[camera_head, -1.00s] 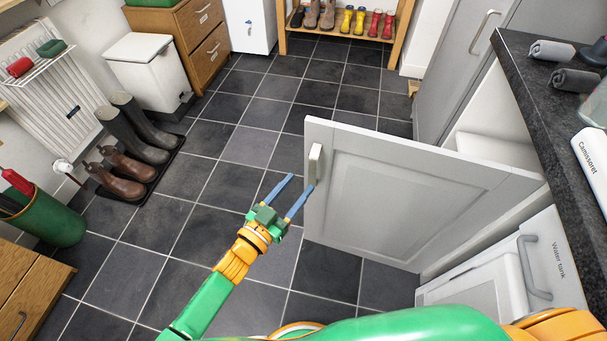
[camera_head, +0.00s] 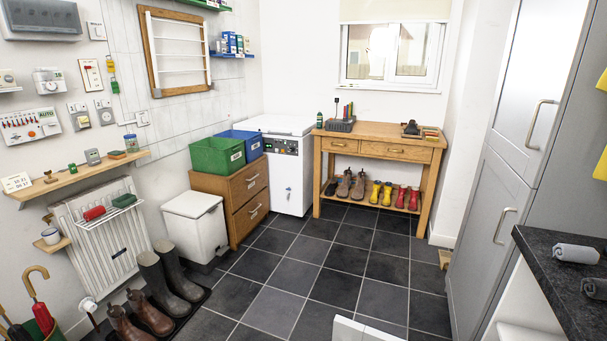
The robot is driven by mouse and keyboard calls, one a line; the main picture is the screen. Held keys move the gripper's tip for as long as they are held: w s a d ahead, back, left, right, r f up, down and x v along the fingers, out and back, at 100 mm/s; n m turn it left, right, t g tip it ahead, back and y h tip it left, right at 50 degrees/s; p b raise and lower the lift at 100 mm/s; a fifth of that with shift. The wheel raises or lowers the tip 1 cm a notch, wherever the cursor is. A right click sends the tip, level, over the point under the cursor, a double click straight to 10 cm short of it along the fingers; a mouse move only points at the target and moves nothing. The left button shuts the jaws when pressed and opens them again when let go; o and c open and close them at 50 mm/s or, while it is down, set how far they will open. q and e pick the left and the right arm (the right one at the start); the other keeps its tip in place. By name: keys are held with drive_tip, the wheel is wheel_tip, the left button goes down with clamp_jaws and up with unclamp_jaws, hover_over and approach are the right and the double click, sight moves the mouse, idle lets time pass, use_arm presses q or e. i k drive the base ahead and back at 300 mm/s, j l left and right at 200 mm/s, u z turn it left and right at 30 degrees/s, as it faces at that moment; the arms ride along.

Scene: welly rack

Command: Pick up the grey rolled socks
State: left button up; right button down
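A light grey roll (camera_head: 577,253), which looks like rolled socks, lies on the dark worktop (camera_head: 548,262) at the right. A darker grey roll (camera_head: 596,289) lies just nearer, cut off by the picture's right edge. I cannot tell for sure which of the two is the grey rolled socks. Neither of my grippers shows in the head view now.
The top edge of a pale open cupboard door (camera_head: 362,329) shows at the bottom. A tall grey cupboard (camera_head: 492,190) stands behind the worktop. Boots (camera_head: 165,280) stand on a mat at the left. The tiled floor (camera_head: 320,262) in the middle is clear.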

sight(563, 252)
drive_tip(key=l+z, duration=0.35)
drive_tip(key=k+l+z, duration=0.1)
drive_tip(key=z, duration=0.25)
